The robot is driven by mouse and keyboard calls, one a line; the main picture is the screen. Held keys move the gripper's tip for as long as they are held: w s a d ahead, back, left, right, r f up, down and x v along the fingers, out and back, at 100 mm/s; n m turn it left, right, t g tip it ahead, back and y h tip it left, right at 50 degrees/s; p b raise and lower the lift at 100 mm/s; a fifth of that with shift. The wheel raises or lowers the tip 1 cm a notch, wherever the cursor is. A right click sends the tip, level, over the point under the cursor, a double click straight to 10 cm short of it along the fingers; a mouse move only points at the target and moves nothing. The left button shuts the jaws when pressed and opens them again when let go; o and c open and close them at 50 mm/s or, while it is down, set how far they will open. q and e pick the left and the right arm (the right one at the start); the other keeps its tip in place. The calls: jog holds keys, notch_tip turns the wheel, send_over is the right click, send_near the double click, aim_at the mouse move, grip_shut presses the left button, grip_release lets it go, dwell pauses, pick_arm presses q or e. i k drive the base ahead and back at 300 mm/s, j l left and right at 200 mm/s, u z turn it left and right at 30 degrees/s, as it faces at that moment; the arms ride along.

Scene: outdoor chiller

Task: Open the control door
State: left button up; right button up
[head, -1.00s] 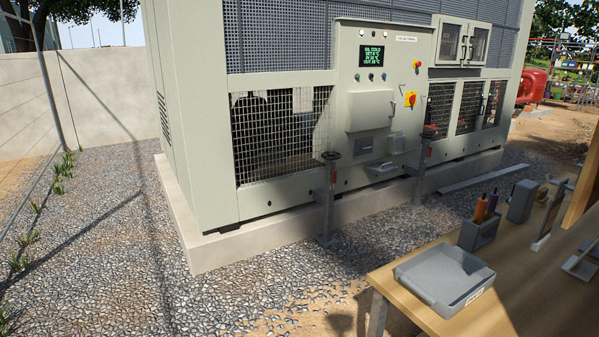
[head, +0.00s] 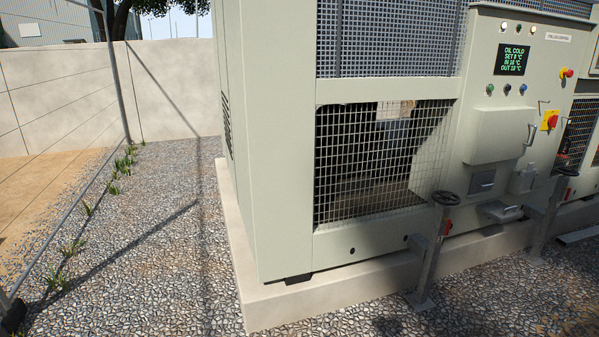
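The chiller's control panel (head: 540,60) is at the right of the head view, with a lit green display (head: 512,57), small buttons below it, and a red and yellow switch (head: 549,120). A closed, protruding pale door or cover (head: 495,135) sits below the buttons. A bar handle (head: 530,136) shows at its right side. I cannot tell for certain whether this cover is the control door. Neither of my grippers is in view.
A concrete plinth (head: 330,293) runs under the unit. Gravel (head: 150,260) lies open at left, bounded by a wire fence (head: 65,165) and wall (head: 175,90).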

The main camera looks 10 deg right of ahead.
aim_at(503, 135)
jog(key=i+l+z, duration=0.25)
jog(key=i+z, duration=0.6)
jog(key=i+j+z, duration=0.1)
jog(key=i+z, duration=0.35)
jog(key=i, duration=0.2)
jog(key=i+j+z, duration=0.3)
jog(key=i+z, duration=0.15)
jog(key=i+l, duration=0.15)
jog(key=i, duration=0.55)
jog(key=i+l, duration=0.15)
jog(key=i, duration=0.5)
jog(key=i+l, duration=0.15)
jog(key=i, duration=0.55)
jog(key=z, duration=0.05)
